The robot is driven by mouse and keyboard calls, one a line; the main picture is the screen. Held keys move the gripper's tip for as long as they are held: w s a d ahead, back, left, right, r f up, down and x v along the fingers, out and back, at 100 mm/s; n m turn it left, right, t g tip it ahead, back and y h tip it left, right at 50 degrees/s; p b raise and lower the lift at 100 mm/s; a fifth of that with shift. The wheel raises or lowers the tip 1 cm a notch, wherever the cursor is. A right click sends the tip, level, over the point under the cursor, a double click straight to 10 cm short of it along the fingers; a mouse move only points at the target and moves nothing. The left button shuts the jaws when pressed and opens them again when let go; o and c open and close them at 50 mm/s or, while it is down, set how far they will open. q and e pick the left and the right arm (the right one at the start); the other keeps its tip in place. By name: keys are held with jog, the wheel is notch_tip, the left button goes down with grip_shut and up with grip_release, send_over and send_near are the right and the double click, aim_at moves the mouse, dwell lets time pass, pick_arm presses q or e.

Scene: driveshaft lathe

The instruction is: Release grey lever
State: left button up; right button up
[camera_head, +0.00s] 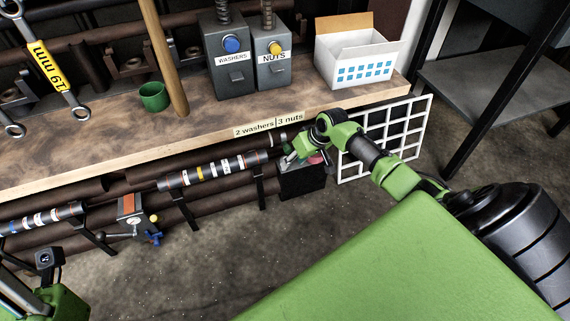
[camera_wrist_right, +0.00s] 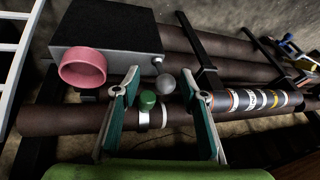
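In the right wrist view, a grey ball knob (camera_wrist_right: 167,83), which looks like the end of the grey lever, sits beside a green knob (camera_wrist_right: 148,100) at the dark box (camera_wrist_right: 105,32). My right gripper (camera_wrist_right: 160,112) is open. Its two fingers stand either side of the green knob and lower shaft, and the grey ball lies slightly beyond, between the fingertips. In the head view my right gripper (camera_head: 308,152) is at the box (camera_head: 302,183) below the bench. My left arm shows at the lower left; its fingers cannot be seen.
A white grid (camera_head: 385,140) stands to the right. The wooden bench (camera_head: 110,125) overhangs. The floor in front is clear.

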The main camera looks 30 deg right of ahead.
jog(key=w+f+b, duration=0.1)
jog(key=w+a+f, duration=0.1)
jog(key=w, duration=0.1)
jog(key=shift+a+b, duration=0.15)
jog(key=shift+b, duration=0.25)
jog(key=shift+w+a+f, duration=0.1)
jog(key=shift+w+f, duration=0.15)
jog(key=shift+f, duration=0.15)
grip_shut()
